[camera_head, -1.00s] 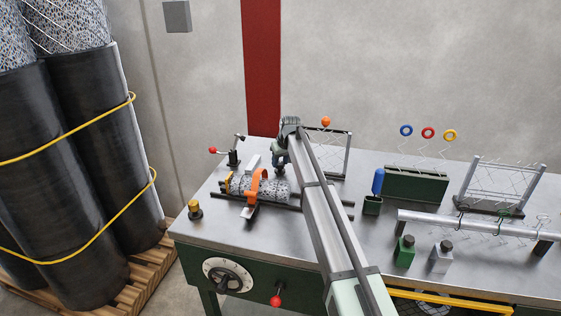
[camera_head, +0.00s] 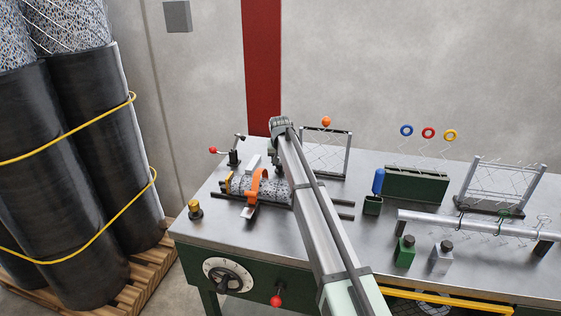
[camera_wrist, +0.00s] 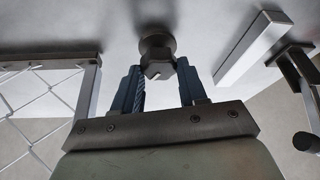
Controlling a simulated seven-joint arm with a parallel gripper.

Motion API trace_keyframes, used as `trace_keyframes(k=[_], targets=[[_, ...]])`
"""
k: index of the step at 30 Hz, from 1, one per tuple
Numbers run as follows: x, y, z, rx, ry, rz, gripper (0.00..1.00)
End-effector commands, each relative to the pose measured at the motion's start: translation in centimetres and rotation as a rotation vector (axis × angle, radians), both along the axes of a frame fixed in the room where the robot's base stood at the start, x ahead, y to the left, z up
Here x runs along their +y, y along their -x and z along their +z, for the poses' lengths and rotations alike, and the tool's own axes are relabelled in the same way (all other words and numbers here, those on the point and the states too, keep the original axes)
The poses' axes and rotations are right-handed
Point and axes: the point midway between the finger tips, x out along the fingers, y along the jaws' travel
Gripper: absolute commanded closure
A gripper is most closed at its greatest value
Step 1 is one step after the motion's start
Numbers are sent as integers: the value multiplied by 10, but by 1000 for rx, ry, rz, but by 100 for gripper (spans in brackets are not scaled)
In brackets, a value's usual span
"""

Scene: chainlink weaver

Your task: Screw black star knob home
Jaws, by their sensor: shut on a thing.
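In the wrist view, a dark round knob (camera_wrist: 157,44) sits between the two blue-grey fingers of my gripper (camera_wrist: 158,72), over the pale metal surface. The fingers are shut on it; a small light patch shows on its near side. How far the knob is screwed in cannot be seen. In the head view, my wrist (camera_head: 281,127) is over the back part of the workbench (camera_head: 220,225), and the knob is hidden behind my arm.
A wire-mesh frame (camera_head: 326,152) stands right of my wrist; its mesh (camera_wrist: 40,105) is at left in the wrist view. An orange clamp (camera_head: 257,184) holds a speckled roll (camera_head: 277,191) at left. A pale bar (camera_wrist: 252,47) and dark bracket (camera_wrist: 297,68) are close by.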

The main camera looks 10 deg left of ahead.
Motion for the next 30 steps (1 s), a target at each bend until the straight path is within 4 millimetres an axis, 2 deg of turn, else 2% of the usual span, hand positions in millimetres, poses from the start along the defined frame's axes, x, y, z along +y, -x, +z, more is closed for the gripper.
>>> trace_keyframes(k=[30], targets=[[7,-3,0,0,1,-965,89]])
